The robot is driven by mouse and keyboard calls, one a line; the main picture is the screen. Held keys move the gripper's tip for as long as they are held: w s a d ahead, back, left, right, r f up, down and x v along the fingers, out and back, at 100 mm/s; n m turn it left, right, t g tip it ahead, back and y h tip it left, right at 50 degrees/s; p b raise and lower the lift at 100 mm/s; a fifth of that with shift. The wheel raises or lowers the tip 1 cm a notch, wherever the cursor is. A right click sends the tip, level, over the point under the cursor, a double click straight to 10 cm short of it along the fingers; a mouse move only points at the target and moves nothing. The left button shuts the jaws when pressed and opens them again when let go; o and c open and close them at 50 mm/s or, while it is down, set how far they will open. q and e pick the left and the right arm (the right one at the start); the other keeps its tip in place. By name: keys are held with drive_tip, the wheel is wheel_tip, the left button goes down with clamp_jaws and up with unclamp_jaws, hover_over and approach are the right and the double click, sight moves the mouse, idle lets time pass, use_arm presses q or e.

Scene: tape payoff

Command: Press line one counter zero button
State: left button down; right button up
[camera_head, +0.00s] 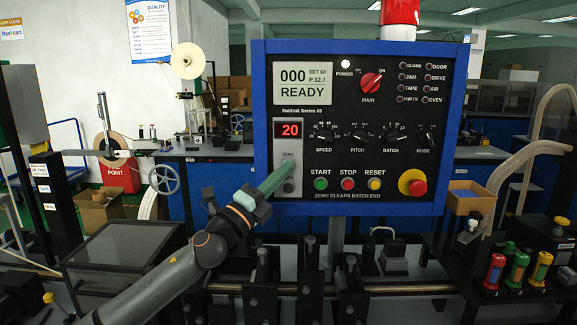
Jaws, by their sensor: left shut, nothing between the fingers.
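The blue-framed control panel (450,110) stands upright in the middle of the view. Its small red counter display (289,130) reads 20. Below it is a pale plate (287,155) labelled ZERO, with a round grey button (289,187) low on it. My left gripper (284,171) is shut and empty, its green fingers pointing up and right at this plate. The fingertips cover part of the plate just above the grey button. I cannot tell whether they touch it. My right gripper is not in view.
Close by are the green START button (320,184), red STOP button (347,184), yellow RESET button (374,184) and a red emergency knob (417,187). Dark fixtures (310,285) stand below the panel.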

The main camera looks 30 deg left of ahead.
use_arm(q)
drive_tip(key=s+d, duration=0.2)
drive_tip(key=s, duration=0.1)
drive_tip(key=s+d, duration=0.1)
drive_tip(key=s, duration=0.1)
drive_tip(key=shift+p, duration=0.3)
idle(0.9)
